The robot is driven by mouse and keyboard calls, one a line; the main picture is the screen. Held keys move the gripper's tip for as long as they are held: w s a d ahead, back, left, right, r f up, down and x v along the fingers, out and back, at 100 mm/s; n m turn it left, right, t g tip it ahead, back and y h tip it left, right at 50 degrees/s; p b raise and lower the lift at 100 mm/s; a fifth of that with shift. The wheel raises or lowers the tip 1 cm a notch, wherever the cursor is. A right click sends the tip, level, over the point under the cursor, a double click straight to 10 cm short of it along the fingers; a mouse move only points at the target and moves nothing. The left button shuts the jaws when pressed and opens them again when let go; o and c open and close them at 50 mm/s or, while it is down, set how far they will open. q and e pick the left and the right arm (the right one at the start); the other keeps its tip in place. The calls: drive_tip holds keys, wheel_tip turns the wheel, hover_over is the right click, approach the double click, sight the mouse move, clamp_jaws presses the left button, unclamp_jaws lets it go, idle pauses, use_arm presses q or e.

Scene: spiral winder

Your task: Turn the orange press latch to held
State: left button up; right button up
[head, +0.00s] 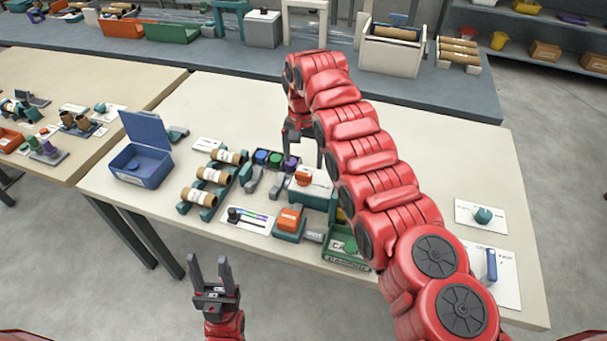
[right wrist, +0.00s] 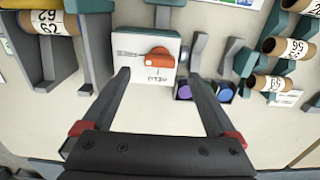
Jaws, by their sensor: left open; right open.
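The orange press latch (head: 303,178) sits on the white top of a teal-sided block near the middle of the table. In the right wrist view it is an orange knob (right wrist: 160,57) on a white plate (right wrist: 133,40) with printed marks, one looking like "HELD" seen upside down. My right gripper (head: 304,156) is open, pointing down just behind the latch in the head view. In its wrist view the two fingertips (right wrist: 158,75) are spread either side of the plate's near part, not closed on the latch. My left gripper (head: 208,262) is open and empty in front of the table.
Left of the latch are cardboard rolls (head: 212,175) on teal stands and an open blue box (head: 142,165). Blue, green and purple buttons (head: 276,159) are close beside it. An orange block (head: 290,217) and green carton (head: 345,248) are nearer. My right arm covers the table's middle right.

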sight(304, 174)
wheel_tip(304, 174, down, 6)
drive_tip(key=shift+r+p, duration=0.1)
drive_tip(key=shift+p, duration=0.45)
drive_tip(key=c, duration=1.4)
